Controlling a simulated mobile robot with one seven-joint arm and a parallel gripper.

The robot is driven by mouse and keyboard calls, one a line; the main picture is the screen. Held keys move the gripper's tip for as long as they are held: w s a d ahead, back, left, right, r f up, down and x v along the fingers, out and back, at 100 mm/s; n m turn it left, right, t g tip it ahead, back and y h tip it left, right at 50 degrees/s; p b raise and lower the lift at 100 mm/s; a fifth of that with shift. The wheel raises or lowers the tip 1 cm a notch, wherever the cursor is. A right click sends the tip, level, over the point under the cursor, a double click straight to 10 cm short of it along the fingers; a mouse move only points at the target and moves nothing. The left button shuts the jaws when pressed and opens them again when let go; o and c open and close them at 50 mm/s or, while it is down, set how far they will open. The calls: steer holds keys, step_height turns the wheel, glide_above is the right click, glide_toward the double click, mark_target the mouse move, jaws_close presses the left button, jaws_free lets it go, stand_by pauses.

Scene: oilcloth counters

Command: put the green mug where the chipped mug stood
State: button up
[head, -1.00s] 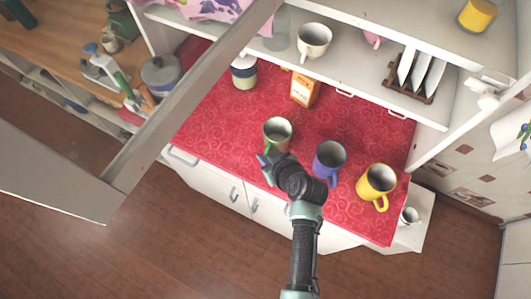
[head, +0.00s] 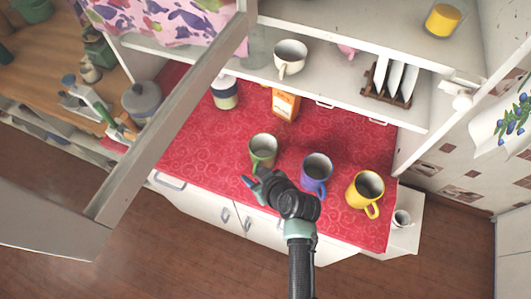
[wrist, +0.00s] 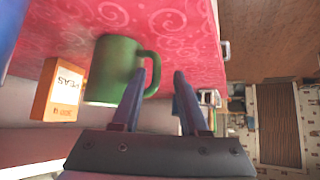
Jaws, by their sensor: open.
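The gripper is open, and the handle lies between the two fingers in the picture. The left finger overlaps the handle's loop; I cannot tell if it touches. In the head view my gripper (head: 254,180) is at the mug's near side. A white mug (head: 290,57) stands on the shelf; I cannot make out a chip on any mug.
The shelf overhangs the counter's back, with a plate rack (head: 387,90). A small white mug (head: 401,219) is at the right. Red cloth (head: 205,145) is bare to the left.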

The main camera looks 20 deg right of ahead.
steer(key=b+v, duration=0.1)
steer(key=v, duration=1)
steer(key=shift+f, duration=0.1)
